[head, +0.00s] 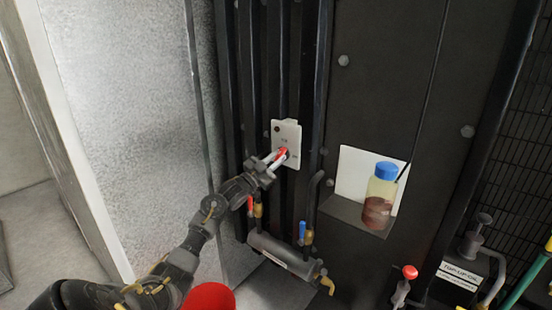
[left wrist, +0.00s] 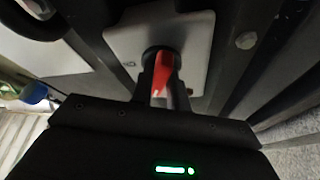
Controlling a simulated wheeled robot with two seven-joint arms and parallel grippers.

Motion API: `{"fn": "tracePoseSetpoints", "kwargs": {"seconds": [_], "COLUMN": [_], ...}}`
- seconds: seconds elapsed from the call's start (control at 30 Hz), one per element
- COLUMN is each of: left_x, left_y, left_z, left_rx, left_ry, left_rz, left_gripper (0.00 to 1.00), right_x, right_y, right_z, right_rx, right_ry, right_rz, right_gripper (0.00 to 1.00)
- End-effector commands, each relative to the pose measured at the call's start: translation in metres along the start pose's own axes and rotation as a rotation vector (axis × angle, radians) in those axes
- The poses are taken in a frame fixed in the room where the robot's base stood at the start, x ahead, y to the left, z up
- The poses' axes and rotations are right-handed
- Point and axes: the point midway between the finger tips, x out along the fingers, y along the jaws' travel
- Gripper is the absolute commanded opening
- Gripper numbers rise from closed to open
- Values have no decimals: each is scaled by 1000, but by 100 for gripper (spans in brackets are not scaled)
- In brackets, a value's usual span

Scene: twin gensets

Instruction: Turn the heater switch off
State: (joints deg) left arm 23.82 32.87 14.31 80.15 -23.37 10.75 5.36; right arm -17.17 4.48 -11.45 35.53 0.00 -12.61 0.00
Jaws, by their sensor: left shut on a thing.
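The heater switch is a red knob (head: 283,152) on a white plate (head: 287,133) fixed to the dark ribbed panel. My left gripper (head: 276,158) reaches the plate and is shut on the red knob. In the left wrist view, the red knob (left wrist: 162,72) sits between the two dark fingers (left wrist: 158,80), in front of the plate (left wrist: 195,40). The fingers hide part of the knob and some of the plate's lettering. My right gripper is not in view.
Below the plate is a grey cylinder (head: 285,256) with a red-handled valve (head: 250,204) and a blue-handled valve (head: 302,230). A blue-capped bottle (head: 379,196) stands on a small shelf to the right. A pale speckled wall (head: 130,110) is at the left.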

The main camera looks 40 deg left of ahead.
Motion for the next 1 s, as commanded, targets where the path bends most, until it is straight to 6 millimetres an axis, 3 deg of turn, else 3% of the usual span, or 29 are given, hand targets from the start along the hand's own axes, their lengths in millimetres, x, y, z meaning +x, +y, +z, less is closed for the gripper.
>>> {"fn": "tracePoseSetpoints", "kwargs": {"seconds": [0.5,1.0], "left_x": [0,0], "left_y": [2,2], "left_z": [-1,-1], "left_rx": [-338,-419], "left_ry": [-1,-1], "left_rz": [-141,-174], "left_gripper": [0,0], "right_x": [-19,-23], "right_y": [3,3], "right_z": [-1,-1], "right_rx": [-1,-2], "right_ry": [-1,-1], "right_rz": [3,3], "right_gripper": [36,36]}}
